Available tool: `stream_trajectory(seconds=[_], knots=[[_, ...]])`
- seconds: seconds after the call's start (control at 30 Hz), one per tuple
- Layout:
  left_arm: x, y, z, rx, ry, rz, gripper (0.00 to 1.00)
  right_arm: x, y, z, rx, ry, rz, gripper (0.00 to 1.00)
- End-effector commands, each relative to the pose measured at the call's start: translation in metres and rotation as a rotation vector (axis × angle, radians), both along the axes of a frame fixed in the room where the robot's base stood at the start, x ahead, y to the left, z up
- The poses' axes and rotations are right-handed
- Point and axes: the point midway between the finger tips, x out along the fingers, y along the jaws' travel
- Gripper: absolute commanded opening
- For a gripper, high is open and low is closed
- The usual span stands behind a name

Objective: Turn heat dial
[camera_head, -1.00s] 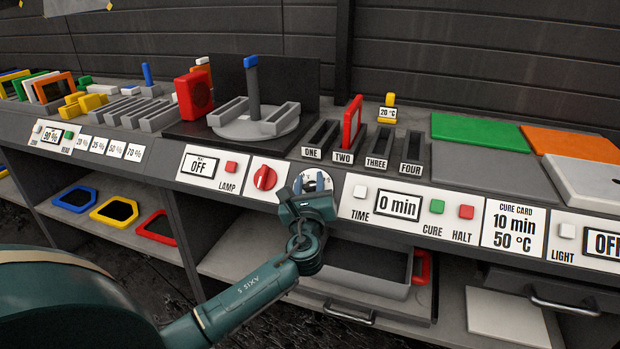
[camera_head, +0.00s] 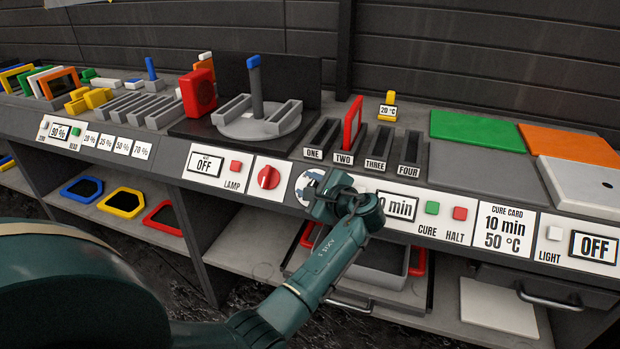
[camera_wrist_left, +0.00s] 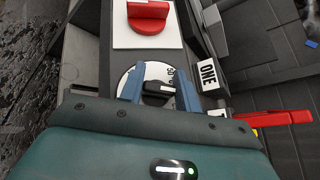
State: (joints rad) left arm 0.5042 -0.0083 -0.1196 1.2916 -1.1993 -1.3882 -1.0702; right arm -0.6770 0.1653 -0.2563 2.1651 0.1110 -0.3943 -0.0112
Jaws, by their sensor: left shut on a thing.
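The round white dial (camera_head: 300,187) with a dark knob is on the bench's front panel, right of a red knob (camera_head: 268,177). My left gripper (camera_head: 312,190) is in front of it and hides most of it in the head view. In the left wrist view, the blue fingers of my left gripper (camera_wrist_left: 157,88) are on both sides of the black knob (camera_wrist_left: 155,98), shut on it. Part of the dial's white face with printed figures (camera_wrist_left: 172,76) shows between the fingers. My right gripper is not in view.
Left of the red knob are the LAMP button (camera_head: 235,167) and an OFF display (camera_head: 205,163). My arm covers part of the minute display (camera_head: 400,207) on the right. Labelled slots with a red plate (camera_head: 352,124) stand above the panel. An open drawer (camera_head: 375,262) is below.

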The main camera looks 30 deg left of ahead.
Motion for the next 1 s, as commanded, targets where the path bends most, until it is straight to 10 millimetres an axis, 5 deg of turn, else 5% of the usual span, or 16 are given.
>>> stream_trajectory(seconds=[1.0], knots=[[-0.003, 0.0, -0.001, -0.617, -0.147, 0.639, 0.1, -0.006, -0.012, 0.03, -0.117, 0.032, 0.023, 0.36]])
